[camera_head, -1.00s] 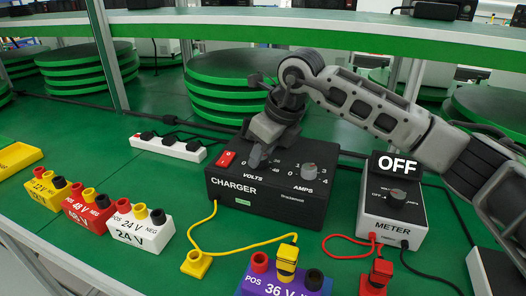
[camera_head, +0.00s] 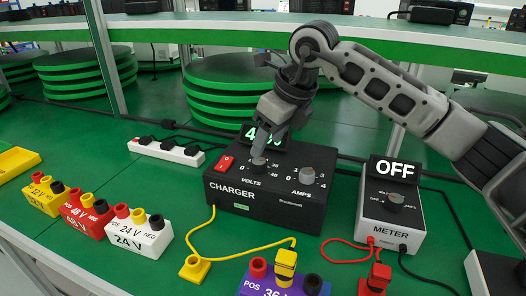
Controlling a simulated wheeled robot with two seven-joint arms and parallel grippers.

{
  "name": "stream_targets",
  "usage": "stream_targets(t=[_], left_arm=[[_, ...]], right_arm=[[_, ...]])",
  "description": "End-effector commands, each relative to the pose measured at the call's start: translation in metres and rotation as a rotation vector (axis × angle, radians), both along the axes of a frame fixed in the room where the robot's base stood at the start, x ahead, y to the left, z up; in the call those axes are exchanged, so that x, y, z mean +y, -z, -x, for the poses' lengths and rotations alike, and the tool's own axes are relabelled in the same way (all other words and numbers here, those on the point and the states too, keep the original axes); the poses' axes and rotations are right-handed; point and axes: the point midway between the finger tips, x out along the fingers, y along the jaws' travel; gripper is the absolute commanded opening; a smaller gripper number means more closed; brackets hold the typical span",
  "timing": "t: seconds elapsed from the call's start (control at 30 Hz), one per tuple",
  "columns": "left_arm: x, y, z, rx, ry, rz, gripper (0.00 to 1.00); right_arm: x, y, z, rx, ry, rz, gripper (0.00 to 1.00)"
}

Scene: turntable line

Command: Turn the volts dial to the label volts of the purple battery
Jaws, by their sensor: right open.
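The black charger (camera_head: 262,207) stands on the green table. Its volts dial (camera_head: 259,166) is mostly hidden by the fingers of my right gripper (camera_head: 263,151), which is open and reaches down over the dial; I cannot tell whether it touches it. The dial's pointer direction is hidden. The charger's display (camera_head: 250,130) shows green digits starting with 4, the rest covered by the gripper. The purple battery (camera_head: 267,288) is at the bottom edge, partly cut off, labelled 36 V. A yellow plug (camera_head: 285,268) is on its middle post. My left gripper is out of view.
The meter (camera_head: 390,215) stands right of the charger, its display (camera_head: 395,173) reading OFF. White 24 V (camera_head: 135,240), red 48 V (camera_head: 88,215) and yellow (camera_head: 44,195) batteries stand at left. A power strip (camera_head: 165,151) lies behind them. Yellow and red cables cross the front.

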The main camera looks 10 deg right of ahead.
Motion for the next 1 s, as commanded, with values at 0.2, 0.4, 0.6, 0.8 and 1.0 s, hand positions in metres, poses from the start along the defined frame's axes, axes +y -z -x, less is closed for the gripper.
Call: stream_targets(t=[0.2, 0.4, 0.6, 0.8, 1.0], left_arm=[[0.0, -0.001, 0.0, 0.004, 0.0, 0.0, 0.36], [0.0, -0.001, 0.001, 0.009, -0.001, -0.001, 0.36], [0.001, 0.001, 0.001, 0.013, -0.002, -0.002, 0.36], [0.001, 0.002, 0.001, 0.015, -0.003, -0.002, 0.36], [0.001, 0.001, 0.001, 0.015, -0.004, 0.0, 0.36]], right_arm=[[-0.014, -0.052, 0.015, -0.005, 0.0, 0.0, 0.53], [-0.023, -0.084, 0.026, -0.002, 0.0, -0.001, 0.53], [-0.026, -0.096, 0.03, 0.0, 0.001, 0.0, 0.53], [-0.027, -0.097, 0.03, 0.001, 0.001, -0.001, 0.53], [-0.026, -0.097, 0.03, 0.0, 0.0, 0.0, 0.53]])
